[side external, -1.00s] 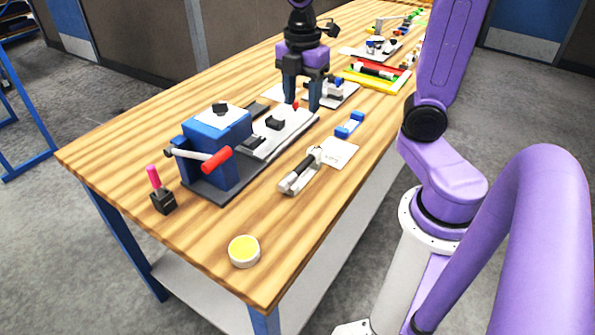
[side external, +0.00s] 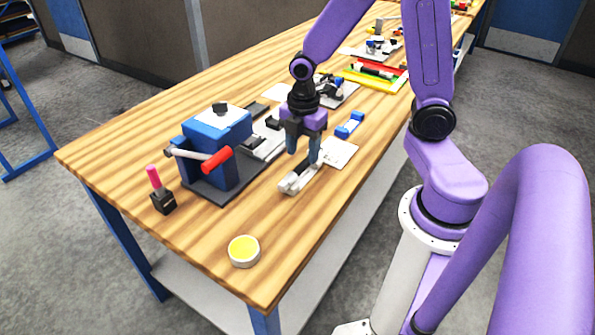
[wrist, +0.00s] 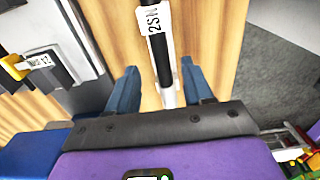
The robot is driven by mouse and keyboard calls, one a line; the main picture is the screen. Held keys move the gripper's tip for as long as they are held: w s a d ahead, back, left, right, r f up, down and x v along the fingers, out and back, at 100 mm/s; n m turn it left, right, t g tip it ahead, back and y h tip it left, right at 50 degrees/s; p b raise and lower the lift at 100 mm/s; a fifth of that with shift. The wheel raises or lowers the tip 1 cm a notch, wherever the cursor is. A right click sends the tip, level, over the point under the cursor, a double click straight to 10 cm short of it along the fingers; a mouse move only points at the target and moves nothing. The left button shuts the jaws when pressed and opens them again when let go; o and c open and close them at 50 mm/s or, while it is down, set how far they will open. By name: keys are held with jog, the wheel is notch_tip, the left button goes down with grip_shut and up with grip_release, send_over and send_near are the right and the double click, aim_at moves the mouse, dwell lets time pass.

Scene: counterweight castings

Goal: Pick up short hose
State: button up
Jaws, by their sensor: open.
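The short hose is a black tube (wrist: 163,62) with a white label reading "2SN" in the wrist view. It lies along a narrow pale holder (side external: 290,186) on the wooden bench. My gripper (side external: 304,158) is open, pointing down just over the holder; it hides most of the hose in the side view. In the wrist view, my gripper's blue fingers (wrist: 161,80) stand on either side of the hose, with visible gaps. Whether the fingertips are level with the hose is hard to tell.
A blue vise-like block (side external: 215,142) with a red handle (side external: 216,160) stands left of my gripper. A white card (side external: 341,153) and a blue piece (side external: 350,124) lie to the right. A yellow-topped tin (side external: 243,251) sits near the front, with bare bench around it.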

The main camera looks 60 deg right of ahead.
aim_at(303, 163)
jog(key=shift+s+f, duration=0.1)
jog(key=shift+f, duration=1.65)
grip_shut()
jog(key=shift+r, duration=0.15)
